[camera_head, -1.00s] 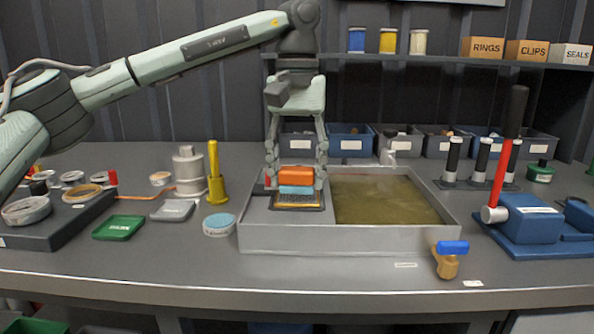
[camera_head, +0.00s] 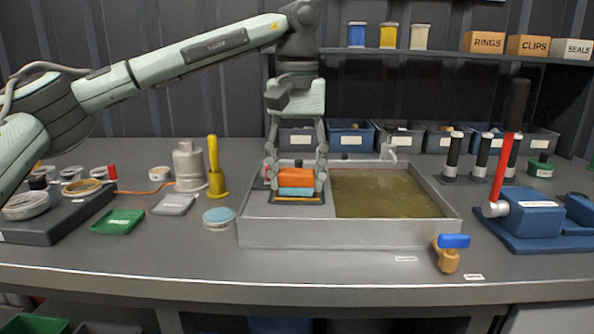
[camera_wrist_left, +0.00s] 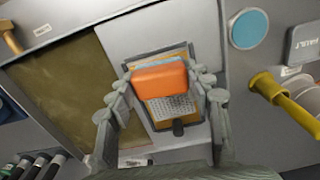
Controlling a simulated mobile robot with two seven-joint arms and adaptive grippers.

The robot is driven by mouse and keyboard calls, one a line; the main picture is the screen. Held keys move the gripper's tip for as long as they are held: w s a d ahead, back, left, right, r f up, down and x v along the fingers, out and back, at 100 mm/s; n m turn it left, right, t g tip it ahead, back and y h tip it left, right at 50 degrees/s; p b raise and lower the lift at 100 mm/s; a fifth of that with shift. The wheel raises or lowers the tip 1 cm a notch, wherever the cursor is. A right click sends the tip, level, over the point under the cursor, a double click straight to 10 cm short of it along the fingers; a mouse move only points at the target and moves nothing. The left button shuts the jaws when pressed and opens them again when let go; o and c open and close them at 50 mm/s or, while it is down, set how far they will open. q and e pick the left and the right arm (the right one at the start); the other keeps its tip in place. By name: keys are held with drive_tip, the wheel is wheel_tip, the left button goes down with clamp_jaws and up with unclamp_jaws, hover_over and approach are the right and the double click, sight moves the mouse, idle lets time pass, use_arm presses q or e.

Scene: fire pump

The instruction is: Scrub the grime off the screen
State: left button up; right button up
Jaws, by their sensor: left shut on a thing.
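My left gripper (camera_head: 297,177) is shut on an orange block with a light blue underside, a scrubber (camera_head: 298,181). The scrubber is over the screen (camera_head: 298,200), a framed mesh lying on the grey ledge of the metal basin. In the left wrist view the scrubber (camera_wrist_left: 160,78) covers the upper part of the screen (camera_wrist_left: 172,108), whose speckled grey mesh and orange-brown edges show below it. Whether the blue side touches the mesh is hard to tell. My right gripper is not in view.
The metal basin (camera_head: 350,232) holds murky brown-green liquid (camera_head: 388,195) right of the ledge. A brass valve with a blue handle (camera_head: 452,252) stands in front. A blue pump with a red lever (camera_head: 530,220) stands at right. A round blue-topped tin (camera_head: 219,218) and green tray (camera_head: 117,221) are left.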

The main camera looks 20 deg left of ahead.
sight(298, 161)
use_arm(q)
drive_tip(key=shift+f, duration=0.25)
drive_tip(key=shift+w+a+r+p, duration=0.15)
drive_tip(key=shift+w+r+p, duration=0.15)
drive_tip(key=shift+w+p, duration=0.4)
drive_tip(key=shift+w+a+p, duration=0.35)
drive_tip(key=shift+w+p, duration=0.55)
drive_tip(key=shift+w+a+f, duration=0.15)
drive_tip(key=shift+w+a, duration=0.05)
drive_tip(key=shift+w, duration=0.45)
drive_tip(key=shift+w+a+f, duration=0.1)
drive_tip(key=shift+w+a, duration=0.05)
drive_tip(key=shift+w, duration=0.55)
drive_tip(key=shift+w+a+f, duration=0.15)
drive_tip(key=shift+w+a, duration=0.05)
drive_tip(key=shift+w, duration=0.45)
drive_tip(key=shift+s+d+b, duration=0.15)
drive_tip(key=shift+s+b, duration=0.15)
drive_tip(key=shift+s, duration=0.35)
drive_tip(key=shift+s+d+r+b, duration=0.1)
drive_tip(key=shift+s+d+b, duration=0.2)
drive_tip(key=shift+s, duration=0.7)
drive_tip(key=shift+s+d+f+b, duration=0.1)
drive_tip(key=shift+s+d+b, duration=0.2)
drive_tip(key=shift+s, duration=0.7)
drive_tip(key=shift+s+d+r+b, duration=0.1)
drive_tip(key=shift+s+d+b, duration=0.15)
drive_tip(key=shift+s, duration=0.75)
